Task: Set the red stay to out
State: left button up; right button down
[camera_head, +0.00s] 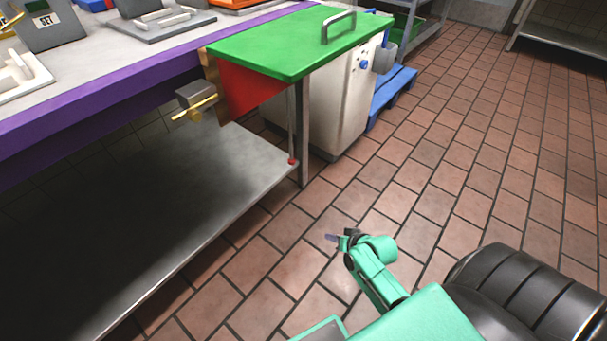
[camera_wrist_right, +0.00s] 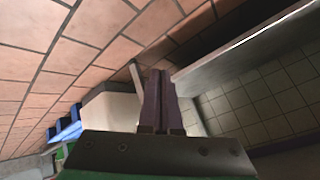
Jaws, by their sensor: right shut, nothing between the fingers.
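The red stay (camera_head: 248,92) is a flat red panel under the green leaf (camera_head: 300,42), at the end of the purple-edged table. The leaf is raised and looks about level; how far the stay is swung is hard to tell. My right gripper (camera_head: 332,238) is over the tiled floor, in front of and below the leaf, well apart from the stay. Its fingers also show in the right wrist view (camera_wrist_right: 162,88), pressed together and empty. The stay cannot be made out in the wrist view. My left gripper is not in view.
A grey block with a yellow handle (camera_head: 196,106) sits under the table's purple edge (camera_head: 110,88). A metal lower shelf (camera_head: 225,180) and a leg (camera_head: 302,130) stand left of my gripper. A pale cabinet (camera_head: 335,110) and blue pallet (camera_head: 390,90) are behind. Floor on the right is clear.

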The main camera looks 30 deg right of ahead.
jog(key=w+d+r+m+t+y+b, duration=0.1)
jog(key=w+d+r+m+t+b, duration=0.45)
jog(key=r, duration=0.25)
notch_tip(320, 180, up, 15)
jog(key=w+a+m+t+y+b, duration=0.2)
jog(key=w+m+t+y+b, duration=0.1)
jog(key=m, duration=0.1)
jog(key=x, duration=1)
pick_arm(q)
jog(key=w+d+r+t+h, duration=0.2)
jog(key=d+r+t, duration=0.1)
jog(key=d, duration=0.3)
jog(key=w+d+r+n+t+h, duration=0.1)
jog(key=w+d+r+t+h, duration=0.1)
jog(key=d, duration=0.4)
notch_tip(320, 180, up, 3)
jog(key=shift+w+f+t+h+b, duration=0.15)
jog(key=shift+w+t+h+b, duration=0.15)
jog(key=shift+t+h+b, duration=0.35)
pick_arm(e)
jog(key=s+a, duration=0.3)
jog(key=shift+f, duration=0.2)
